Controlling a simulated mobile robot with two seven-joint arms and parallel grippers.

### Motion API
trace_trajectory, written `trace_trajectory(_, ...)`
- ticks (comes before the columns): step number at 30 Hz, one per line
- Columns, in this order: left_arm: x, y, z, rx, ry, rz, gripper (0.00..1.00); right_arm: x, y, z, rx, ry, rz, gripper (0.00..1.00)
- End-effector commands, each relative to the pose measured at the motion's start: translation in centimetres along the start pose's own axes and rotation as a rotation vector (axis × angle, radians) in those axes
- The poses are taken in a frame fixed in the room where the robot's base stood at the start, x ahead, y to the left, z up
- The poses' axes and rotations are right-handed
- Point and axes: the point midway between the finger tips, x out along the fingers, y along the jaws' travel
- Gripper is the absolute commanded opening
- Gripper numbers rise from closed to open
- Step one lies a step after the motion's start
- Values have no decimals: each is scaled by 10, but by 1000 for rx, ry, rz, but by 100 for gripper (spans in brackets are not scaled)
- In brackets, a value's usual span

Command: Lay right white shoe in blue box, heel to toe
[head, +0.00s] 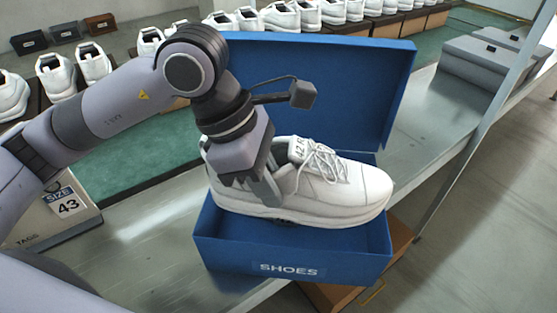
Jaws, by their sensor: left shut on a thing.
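A white shoe (345,190) is at the opening of the blue box (290,250), its toe to the right and its heel to the left. It is upright, with its sole around rim height and the box's front wall below it. My left gripper (262,188) is shut on the shoe near its heel and collar, coming down from above. The gripper covers part of the heel side. The box's lid stands open behind it. Most of the box's inside is hidden by the shoe, and I cannot tell what lies there. My right gripper is not in view.
The box stands on a metal bench (165,235). A size 43 sign (66,202) on a carton is at the left. Grey boxes (480,65) are at the back right.

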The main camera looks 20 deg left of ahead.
Motion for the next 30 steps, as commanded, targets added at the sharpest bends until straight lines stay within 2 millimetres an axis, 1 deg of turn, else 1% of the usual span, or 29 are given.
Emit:
trace_trajectory(5,7,0,-3,1,-1,0,0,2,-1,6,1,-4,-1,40)
trace_trajectory(17,42,0,-18,0,-1,1,0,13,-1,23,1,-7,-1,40)
trace_trajectory(22,61,0,-25,1,-2,2,0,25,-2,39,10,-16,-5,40)
trace_trajectory(30,85,0,-35,1,-2,2,0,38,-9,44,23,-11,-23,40)
